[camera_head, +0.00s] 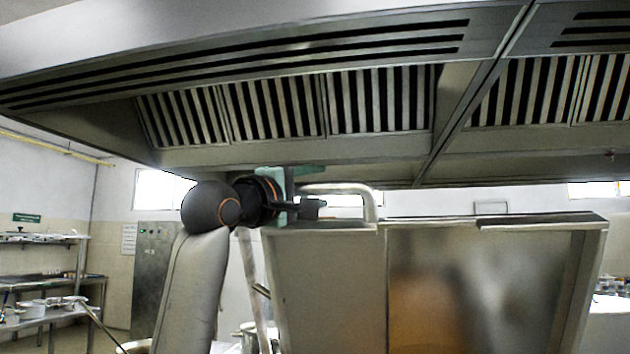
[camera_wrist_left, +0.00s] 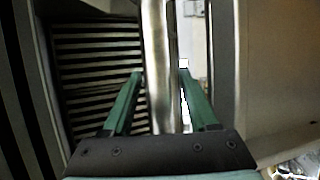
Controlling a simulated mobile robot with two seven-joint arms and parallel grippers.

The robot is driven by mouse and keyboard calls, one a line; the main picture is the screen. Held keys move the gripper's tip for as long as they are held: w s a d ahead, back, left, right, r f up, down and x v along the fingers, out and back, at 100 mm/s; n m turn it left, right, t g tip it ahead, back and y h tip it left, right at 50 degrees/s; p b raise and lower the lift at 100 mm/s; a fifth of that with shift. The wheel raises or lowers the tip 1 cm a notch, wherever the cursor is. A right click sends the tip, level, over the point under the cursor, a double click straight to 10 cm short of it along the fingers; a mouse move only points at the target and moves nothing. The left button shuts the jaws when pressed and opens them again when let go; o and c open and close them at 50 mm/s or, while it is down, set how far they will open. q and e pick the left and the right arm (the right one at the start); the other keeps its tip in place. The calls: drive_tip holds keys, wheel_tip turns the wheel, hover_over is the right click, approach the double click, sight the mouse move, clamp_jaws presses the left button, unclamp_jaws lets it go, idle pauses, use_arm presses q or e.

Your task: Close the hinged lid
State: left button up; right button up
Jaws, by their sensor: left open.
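The hinged lid (camera_head: 325,285) is a large metal panel standing raised at the right of the head view. A curved metal handle (camera_head: 350,188) sticks up from its top left edge. My left gripper (camera_head: 300,198) is at the left end of this handle. In the left wrist view, the handle (camera_wrist_left: 158,50) runs between the two green fingers of my left gripper (camera_wrist_left: 161,76). The fingers are open, with a gap showing at the right finger. Contact with the left finger cannot be told. My right gripper is out of view. The pan below the lid is hidden.
A large extractor hood (camera_head: 300,100) with slatted filters hangs close above the handle and lid. A steel cabinet (camera_head: 150,270) stands behind my left arm. Shelves with pots (camera_head: 40,307) are at the far left.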

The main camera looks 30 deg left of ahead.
use_arm(q)
clamp_jaws()
idle(0.5)
drive_tip(key=shift+w+f, duration=0.1)
idle(0.9)
